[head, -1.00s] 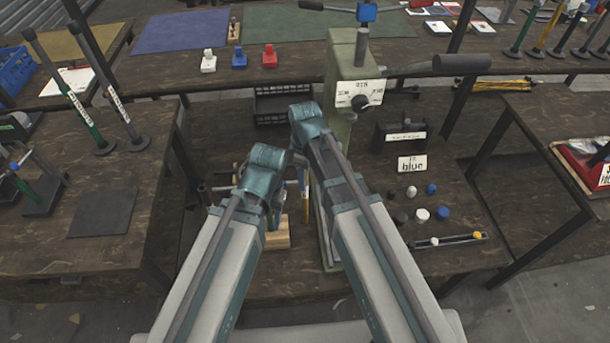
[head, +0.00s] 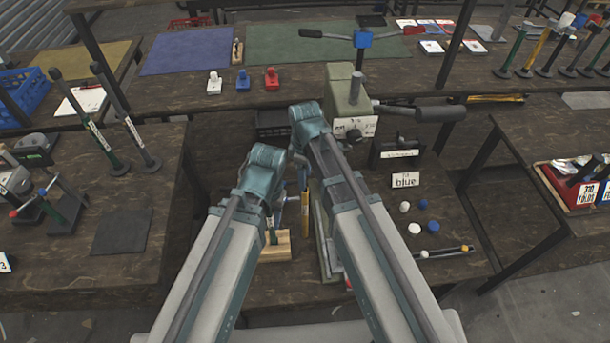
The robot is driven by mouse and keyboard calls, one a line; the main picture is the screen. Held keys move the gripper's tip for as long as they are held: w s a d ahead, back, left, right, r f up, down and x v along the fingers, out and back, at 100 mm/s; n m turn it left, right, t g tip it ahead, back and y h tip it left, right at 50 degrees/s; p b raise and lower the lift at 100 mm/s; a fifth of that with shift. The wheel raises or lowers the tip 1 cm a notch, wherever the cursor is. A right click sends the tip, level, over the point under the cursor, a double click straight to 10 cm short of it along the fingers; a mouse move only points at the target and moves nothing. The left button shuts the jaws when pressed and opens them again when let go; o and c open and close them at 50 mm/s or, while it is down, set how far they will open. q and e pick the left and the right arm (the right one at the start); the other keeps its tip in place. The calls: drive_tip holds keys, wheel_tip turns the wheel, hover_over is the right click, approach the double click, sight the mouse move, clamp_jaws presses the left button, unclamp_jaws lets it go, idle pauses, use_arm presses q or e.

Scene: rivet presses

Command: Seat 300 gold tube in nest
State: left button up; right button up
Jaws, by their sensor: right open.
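A gold tube (head: 304,214) stands upright in the gap between my two arms, just left of the green press (head: 346,90). My right gripper (head: 303,184) is mostly hidden behind my arm links, at the tube's upper end. It is open; whether its fingers are around the tube or beside it I cannot tell. A pale wooden block (head: 275,248) with a dark green tube (head: 272,232) in it stands left of the gold tube. My left gripper is hidden behind its own arm. The press's nest is hidden behind my right arm.
Tall levers (head: 133,120) stand on the left bench (head: 165,195). A red tray (head: 565,192) is at right.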

drive_tip(key=s+d+r+m+h, duration=0.1)
drive_tip(key=s+r+m, duration=0.1)
drive_tip(key=s+m, duration=0.7)
drive_tip(key=s+p, duration=0.1)
drive_tip(key=s, duration=0.3)
drive_tip(key=shift+s+d+m, duration=0.1)
drive_tip(key=shift+s+m, duration=0.2)
drive_tip(key=shift+m, duration=0.2)
drive_tip(key=shift+o, duration=0.4)
drive_tip(key=shift+w, duration=0.2)
drive_tip(key=n+y+b, duration=0.1)
drive_tip(key=n+b, duration=0.1)
drive_tip(key=n, duration=0.7)
hover_over(305, 194)
drive_tip(key=w, duration=0.1)
wheel_tip(305, 194, down, 2)
drive_tip(key=shift+d+f, duration=0.15)
drive_tip(key=shift+f, duration=0.1)
drive_tip(key=shift+w+n, duration=0.25)
drive_tip(key=shift+n, duration=0.25)
use_arm(q)
wheel_tip(305, 194, down, 9)
drive_tip(key=b, duration=0.9)
use_arm(e)
wheel_tip(305, 194, down, 9)
drive_tip(key=shift+s+r, duration=0.1)
drive_tip(key=shift+r, duration=0.1)
